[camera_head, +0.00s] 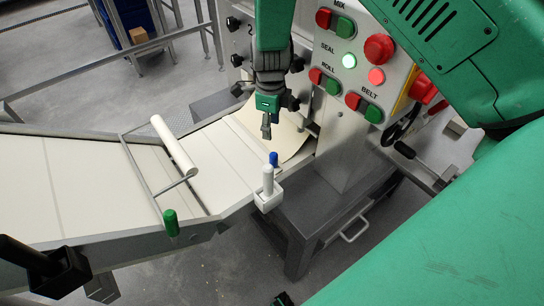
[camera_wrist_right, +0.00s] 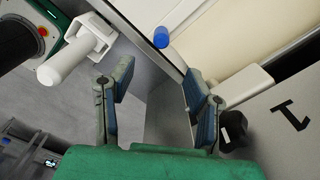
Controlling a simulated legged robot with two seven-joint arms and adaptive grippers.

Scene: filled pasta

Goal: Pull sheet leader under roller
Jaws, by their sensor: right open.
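The cream dough sheet (camera_head: 290,138) lies at the machine end of the pale conveyor belt (camera_head: 100,180), its edge curved. The white roller (camera_head: 173,146) sits in a wire frame across the belt, left of the sheet, with a green grip (camera_head: 171,222) at the near side. My right gripper (camera_head: 266,125) is over the sheet's near part. In the wrist view it (camera_wrist_right: 157,85) has its fingers spread, with nothing between them. The sheet (camera_wrist_right: 235,65) shows there beyond the right finger. My left gripper is not clearly visible.
A white handle (camera_head: 267,185) and a blue knob (camera_head: 273,158) stand at the belt's near edge, close to my right gripper. The control panel (camera_head: 350,65) with red and green buttons rises behind on the right. A grey stand (camera_head: 310,210) is below.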

